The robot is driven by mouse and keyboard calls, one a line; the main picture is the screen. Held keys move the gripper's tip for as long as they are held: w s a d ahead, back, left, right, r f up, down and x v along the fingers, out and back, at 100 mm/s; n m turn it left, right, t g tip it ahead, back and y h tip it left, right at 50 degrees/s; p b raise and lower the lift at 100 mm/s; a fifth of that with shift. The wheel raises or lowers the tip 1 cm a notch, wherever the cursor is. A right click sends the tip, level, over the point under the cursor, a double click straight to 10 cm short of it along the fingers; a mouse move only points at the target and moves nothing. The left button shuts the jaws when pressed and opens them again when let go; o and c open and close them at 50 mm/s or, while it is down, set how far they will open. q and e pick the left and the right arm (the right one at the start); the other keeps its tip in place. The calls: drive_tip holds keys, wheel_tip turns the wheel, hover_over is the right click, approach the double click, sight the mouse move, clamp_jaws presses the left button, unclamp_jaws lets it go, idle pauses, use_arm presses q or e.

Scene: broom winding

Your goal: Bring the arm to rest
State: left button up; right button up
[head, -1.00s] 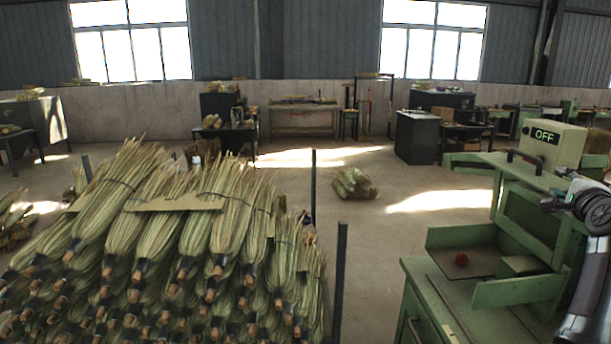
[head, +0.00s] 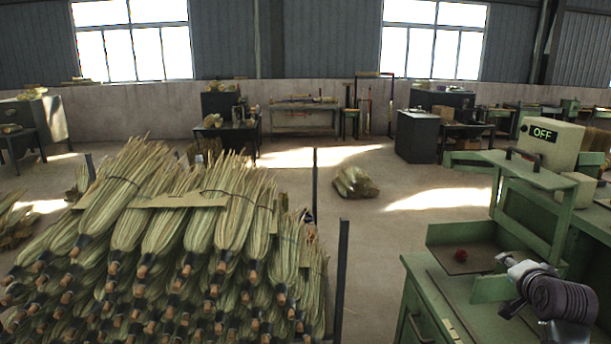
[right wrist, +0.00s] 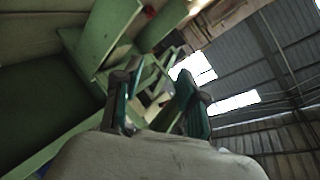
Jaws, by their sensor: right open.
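My right arm reaches in at the lower right of the head view, over the green workbench (head: 425,290). Its dark wrist shows there, with grey gripper parts (head: 518,268) beside the bench's tray. In the right wrist view my right gripper (right wrist: 157,98) has its two fingers apart with green inner pads, and nothing is between them. My left arm and gripper are not in view.
A green machine frame (head: 535,190) with a control box reading OFF (head: 550,143) stands at the right. A large broom stack (head: 170,250) fills the left. Dark posts (head: 341,280) stand between.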

drive_tip(key=s+a+f+n+g+y, duration=0.15)
drive_tip(key=s+a+f+n, duration=0.25)
drive_tip(key=s+a+f, duration=0.4)
drive_tip(key=s+a+f+n+g+y, duration=0.1)
drive_tip(key=s+a+f+n+g, duration=0.3)
drive_tip(key=s+f, duration=0.45)
drive_tip(key=s+a+f+n+g, duration=0.1)
drive_tip(key=s+a+f+n, duration=0.25)
drive_tip(key=s, duration=0.45)
drive_tip(key=s+a+f+n+g+y, duration=0.1)
drive_tip(key=s+a+f+n+g, duration=0.1)
drive_tip(key=s+a, duration=0.4)
drive_tip(key=s+a+f+n+g, duration=0.1)
drive_tip(key=s+a+f+n, duration=0.15)
drive_tip(key=s, duration=0.65)
wheel_tip(320, 180, down, 29)
drive_tip(key=a+g+b, duration=0.1)
drive_tip(key=g+b, duration=0.1)
drive_tip(key=b, duration=0.2)
drive_tip(key=s+d+f+b, duration=0.3)
drive_tip(key=s+f, duration=1.4)
drive_tip(key=f, duration=0.3)
drive_tip(key=shift+s+f+g, duration=0.15)
drive_tip(key=shift+g, duration=0.2)
